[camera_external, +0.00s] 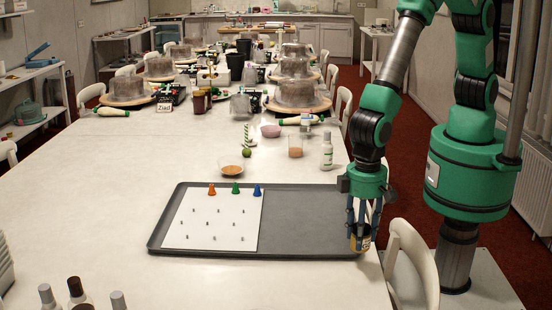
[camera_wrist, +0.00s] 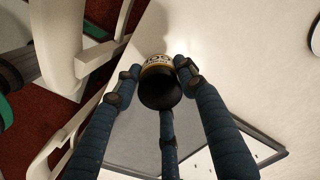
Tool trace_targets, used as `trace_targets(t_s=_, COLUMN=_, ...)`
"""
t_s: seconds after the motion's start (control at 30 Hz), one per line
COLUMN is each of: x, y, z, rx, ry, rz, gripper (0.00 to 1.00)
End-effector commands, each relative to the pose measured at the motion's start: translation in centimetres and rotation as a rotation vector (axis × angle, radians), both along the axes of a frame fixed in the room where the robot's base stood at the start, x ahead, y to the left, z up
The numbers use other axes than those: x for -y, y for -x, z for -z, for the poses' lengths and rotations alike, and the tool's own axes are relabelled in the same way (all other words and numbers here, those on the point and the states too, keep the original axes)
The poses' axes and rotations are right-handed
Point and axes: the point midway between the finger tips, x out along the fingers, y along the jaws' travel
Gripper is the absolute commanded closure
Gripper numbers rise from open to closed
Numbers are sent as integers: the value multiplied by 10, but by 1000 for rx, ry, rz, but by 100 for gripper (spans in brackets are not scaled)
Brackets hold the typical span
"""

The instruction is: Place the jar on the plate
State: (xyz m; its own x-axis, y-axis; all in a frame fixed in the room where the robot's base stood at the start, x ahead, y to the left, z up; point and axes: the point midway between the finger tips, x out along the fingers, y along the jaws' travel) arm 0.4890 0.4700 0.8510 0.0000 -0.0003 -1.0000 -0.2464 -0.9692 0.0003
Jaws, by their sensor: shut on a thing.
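My three-fingered gripper (camera_external: 363,222) points down beside the right front corner of the grey tray (camera_external: 310,251), near the table's right edge. It is shut on the jar (camera_external: 361,243), which shows only in part between the fingertips. In the wrist view my gripper (camera_wrist: 158,78) holds the jar (camera_wrist: 157,62), with its round black lid toward the camera and a pale, lettered label behind. I cannot tell whether the jar touches the table. A small amber saucer-like dish (camera_external: 231,171) stands behind the tray; I cannot tell whether it is the plate.
A white sheet (camera_external: 211,225) with small pegs and three coloured cones covers the tray's left half; its right half is bare. A white bottle (camera_external: 327,155) stands behind the tray. A white chair (camera_external: 410,260) is close to my gripper. Bottle tops (camera_external: 76,289) show front left.

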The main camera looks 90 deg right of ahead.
Motion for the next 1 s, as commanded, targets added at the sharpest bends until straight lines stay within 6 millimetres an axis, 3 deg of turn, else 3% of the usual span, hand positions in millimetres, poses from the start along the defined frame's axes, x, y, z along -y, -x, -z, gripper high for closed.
trace_targets(t_s=0.7, x=-78, y=-76, z=-14, rx=1, ry=0, rz=810, gripper=87)
trace_targets(t_s=1.0, x=-96, y=-94, z=-15, rx=2, ry=0, rz=1023, gripper=87)
